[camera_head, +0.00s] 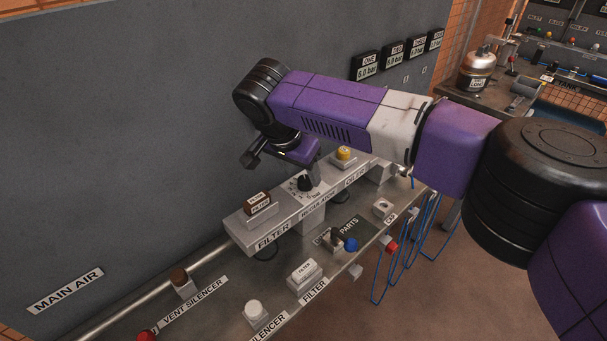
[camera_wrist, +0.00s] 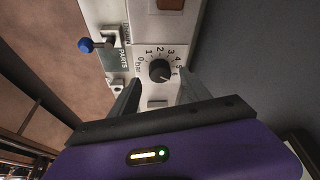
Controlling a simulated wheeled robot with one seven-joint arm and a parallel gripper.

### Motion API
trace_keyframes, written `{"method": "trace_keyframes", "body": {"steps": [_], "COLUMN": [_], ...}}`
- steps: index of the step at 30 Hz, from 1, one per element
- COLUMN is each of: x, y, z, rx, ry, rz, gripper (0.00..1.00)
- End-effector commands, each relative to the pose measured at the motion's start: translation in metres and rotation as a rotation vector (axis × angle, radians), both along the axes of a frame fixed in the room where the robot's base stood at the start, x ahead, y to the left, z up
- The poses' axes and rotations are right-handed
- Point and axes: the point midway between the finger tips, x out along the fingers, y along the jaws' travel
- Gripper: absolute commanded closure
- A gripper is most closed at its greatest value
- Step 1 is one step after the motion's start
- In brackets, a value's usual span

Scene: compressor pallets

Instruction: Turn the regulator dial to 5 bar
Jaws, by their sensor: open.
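The regulator dial (camera_head: 304,183) is a small black knob on the raised grey rail, between the brown filter block and the yellow-topped block. In the wrist view the dial (camera_wrist: 159,70) has a printed scale from 0 bar upward around it. I cannot tell which number its pointer faces. My gripper (camera_wrist: 159,84) is open, with one finger on each side just below the dial in the picture. I see no finger touching the knob. In the head view my wrist is above the dial and the fingers are mostly hidden.
A brown-topped filter block (camera_head: 257,205) stands left of the dial and a yellow-topped block (camera_head: 344,156) right of it. A parts area (camera_head: 349,229) with a blue knob (camera_head: 351,244) lies in front. Labelled pressure displays (camera_head: 366,67) hang on the grey wall behind.

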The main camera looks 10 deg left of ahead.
Motion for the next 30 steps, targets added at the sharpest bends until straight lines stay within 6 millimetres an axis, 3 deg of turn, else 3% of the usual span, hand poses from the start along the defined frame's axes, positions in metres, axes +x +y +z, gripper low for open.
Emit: {"method": "trace_keyframes", "body": {"steps": [6,16,17,25,30], "x": [0.008,0.01,0.01,0.01,0.009], "y": [-0.004,-0.004,-0.004,-0.004,-0.004], "z": [-0.022,-0.026,-0.026,-0.026,-0.026], "rx": [0.0,0.001,0.001,0.001,0.001], "ry": [0.001,0.0,0.0,0.0,0.001], "rz": [0.0,0.0,0.0,0.0,0.001], "gripper": [0.45,0.45,0.47,1.0,1.0]}}
